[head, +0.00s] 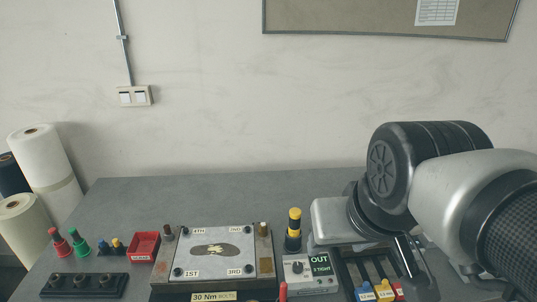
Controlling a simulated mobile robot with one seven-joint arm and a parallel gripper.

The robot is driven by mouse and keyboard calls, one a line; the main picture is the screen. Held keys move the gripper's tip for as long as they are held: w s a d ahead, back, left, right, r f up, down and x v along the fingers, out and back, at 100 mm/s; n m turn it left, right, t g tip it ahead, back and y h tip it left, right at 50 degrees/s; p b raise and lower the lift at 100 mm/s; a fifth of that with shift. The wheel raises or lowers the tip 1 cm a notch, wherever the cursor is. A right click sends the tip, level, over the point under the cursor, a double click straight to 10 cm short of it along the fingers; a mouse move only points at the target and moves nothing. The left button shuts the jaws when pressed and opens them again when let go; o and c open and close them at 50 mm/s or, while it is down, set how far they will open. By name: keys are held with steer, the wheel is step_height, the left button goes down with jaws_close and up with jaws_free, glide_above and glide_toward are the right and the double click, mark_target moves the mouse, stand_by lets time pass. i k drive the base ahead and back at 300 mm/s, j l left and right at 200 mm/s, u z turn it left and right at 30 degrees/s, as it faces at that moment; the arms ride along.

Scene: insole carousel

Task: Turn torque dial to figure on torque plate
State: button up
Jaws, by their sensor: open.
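The torque plate (212,297) is a yellow label at the front of the bolt fixture, reading "30 Nm BOLTS". A small grey box (318,284) with a green "OUT 5 TIGHT" panel stands right of the fixture. My gripper (408,264) is open, up and to the right of the box, over the rack of coloured tools. Its fingers are partly hidden by the hand, and nothing shows between them.
The fixture's metal plate (213,272) carries corner bolts marked 1ST to 4TH. A yellow-and-black cylinder (294,229) stands behind the box. A tool rack (345,265) is at right, a red tray (144,246) at left. The table's back left is clear.

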mark_target(298, 267)
steer(key=k+u, duration=0.1)
steer(key=k, duration=0.4)
steer(key=u, duration=0.75)
steer(key=i, duration=0.2)
steer(key=i+j+z, duration=0.4)
steer(key=j, duration=0.15)
steer(key=j+z, duration=0.25)
steer(key=i+j+z, duration=0.2)
steer(key=j, duration=0.25)
